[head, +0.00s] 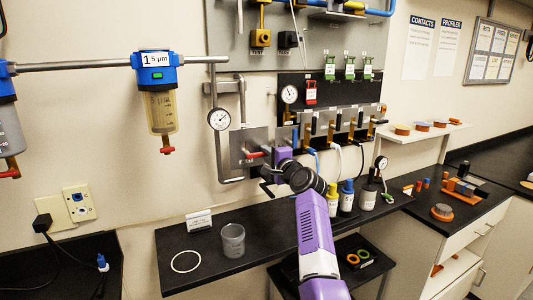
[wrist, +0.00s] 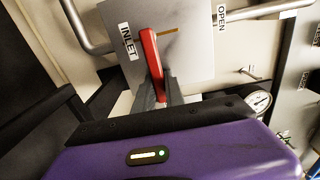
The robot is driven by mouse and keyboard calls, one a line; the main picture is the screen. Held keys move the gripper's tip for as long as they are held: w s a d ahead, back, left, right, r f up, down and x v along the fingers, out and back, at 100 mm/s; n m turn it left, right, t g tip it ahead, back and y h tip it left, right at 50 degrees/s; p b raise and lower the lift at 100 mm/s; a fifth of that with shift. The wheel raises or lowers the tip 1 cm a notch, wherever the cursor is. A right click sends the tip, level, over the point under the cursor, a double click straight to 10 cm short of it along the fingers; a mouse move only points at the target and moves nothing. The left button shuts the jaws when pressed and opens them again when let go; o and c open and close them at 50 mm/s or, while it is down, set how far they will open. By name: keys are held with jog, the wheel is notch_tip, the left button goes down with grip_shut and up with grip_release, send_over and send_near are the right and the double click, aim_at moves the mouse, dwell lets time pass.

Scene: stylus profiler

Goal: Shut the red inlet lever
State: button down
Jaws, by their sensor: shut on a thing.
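The red inlet lever (wrist: 150,52) is on a grey plate (wrist: 195,70) marked INLET and OPEN in the wrist view. The lever lies between my gripper's fingers (wrist: 158,90), which are shut on its near end. In the wrist view, the lever lies between the INLET label (wrist: 129,42) and the OPEN label (wrist: 221,17). A short orange mark (wrist: 167,31) shows on the plate beside it. In the head view, a small red part of the lever (head: 256,155) shows at the plate, left of my purple gripper (head: 276,160). My arm hides part of the plate.
A pressure gauge (head: 219,119) and grey pipes stand beside the plate. A filter with a blue head (head: 157,75) hangs at left. Below, a black shelf (head: 205,258) holds a clear beaker (head: 233,241) and several bottles. A row of valves (head: 338,125) stands at right.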

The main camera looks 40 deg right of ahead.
jog(key=shift+f, duration=0.1)
jog(key=c, duration=1.4)
grip_release()
jog(key=shift+s, duration=0.1)
jog(key=b+v, duration=0.1)
jog(key=v, duration=0.6)
jog(key=shift+s, duration=0.35)
jog(key=shift+a, duration=0.1)
